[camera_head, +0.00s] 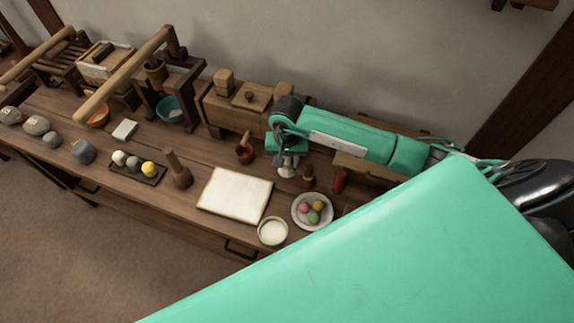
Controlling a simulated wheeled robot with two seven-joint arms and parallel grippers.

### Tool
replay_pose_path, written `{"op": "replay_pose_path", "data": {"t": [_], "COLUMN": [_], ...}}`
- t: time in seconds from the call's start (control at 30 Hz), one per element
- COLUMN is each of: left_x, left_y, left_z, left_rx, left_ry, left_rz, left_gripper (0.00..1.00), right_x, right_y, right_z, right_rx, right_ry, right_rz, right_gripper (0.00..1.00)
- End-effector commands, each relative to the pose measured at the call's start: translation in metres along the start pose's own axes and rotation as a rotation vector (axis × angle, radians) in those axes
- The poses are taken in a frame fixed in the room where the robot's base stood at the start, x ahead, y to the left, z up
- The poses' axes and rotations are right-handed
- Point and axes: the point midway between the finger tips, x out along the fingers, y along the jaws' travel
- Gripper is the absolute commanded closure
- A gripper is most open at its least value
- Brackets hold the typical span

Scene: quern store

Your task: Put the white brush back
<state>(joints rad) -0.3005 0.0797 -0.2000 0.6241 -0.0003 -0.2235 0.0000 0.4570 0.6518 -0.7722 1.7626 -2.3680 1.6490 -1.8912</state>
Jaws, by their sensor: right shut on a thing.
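My right gripper (287,159) reaches in from the right over the back of the wooden table. It is shut on what looks like the white brush (287,171), whose pale end shows just below the fingers. The rest of the brush is hidden by the gripper. Whether its pale end touches the table is too small to tell. My left gripper is not in view.
A dark wooden piece (308,177) and a red item (340,181) stand just right of the gripper. In front are a white board (211,190), a plate (299,219) of coloured balls and a white bowl (272,232). A wooden box (222,110) stands behind.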

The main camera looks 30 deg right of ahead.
Motion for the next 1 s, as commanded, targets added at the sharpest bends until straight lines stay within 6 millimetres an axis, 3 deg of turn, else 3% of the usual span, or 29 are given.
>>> {"op": "replay_pose_path", "data": {"t": [0.23,0.6,0.63,0.73,1.0], "left_x": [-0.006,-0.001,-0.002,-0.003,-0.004], "left_y": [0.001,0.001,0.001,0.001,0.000], "left_z": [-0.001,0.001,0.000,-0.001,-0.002], "left_rx": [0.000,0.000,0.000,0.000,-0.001], "left_ry": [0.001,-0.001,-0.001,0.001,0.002], "left_rz": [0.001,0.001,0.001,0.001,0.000], "left_gripper": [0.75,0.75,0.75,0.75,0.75], "right_x": [0.034,0.041,0.041,0.039,0.039], "right_y": [-0.001,0.000,0.000,-0.001,0.000], "right_z": [0.001,0.000,0.000,0.000,0.000], "right_rx": [0.001,0.000,0.000,0.000,0.000], "right_ry": [-0.003,0.000,0.000,0.000,0.000], "right_rz": [-0.001,0.000,0.000,0.000,0.000], "right_gripper": [0.85,0.85,0.65,0.45,0.45]}}
